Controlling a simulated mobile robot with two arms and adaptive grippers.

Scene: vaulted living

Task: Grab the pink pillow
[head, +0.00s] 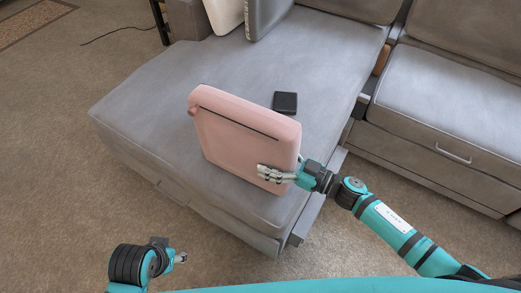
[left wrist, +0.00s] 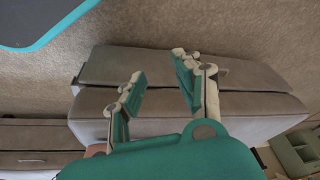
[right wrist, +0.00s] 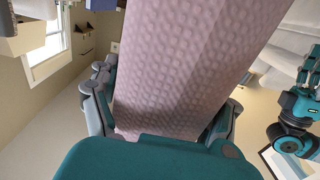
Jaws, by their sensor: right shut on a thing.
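The pink pillow (head: 240,138) stands upright, a little tilted, over the front part of the grey sofa seat in the head view. My right gripper (head: 278,174) is shut on its lower right edge. In the right wrist view the pillow (right wrist: 180,65) fills the middle, its dimpled pink side between the fingers (right wrist: 165,120). I cannot tell whether its bottom touches the seat. My left gripper (head: 180,258) is low at the left in the head view, away from the pillow. In the left wrist view its fingers (left wrist: 160,85) are apart with nothing between them.
The grey chaise seat (head: 150,105) lies under and around the pillow. A small black box (head: 285,102) lies on the seat behind it. White and grey cushions (head: 262,15) stand at the back. Another sofa section (head: 450,100) is at right. Carpet (head: 50,150) at left is clear.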

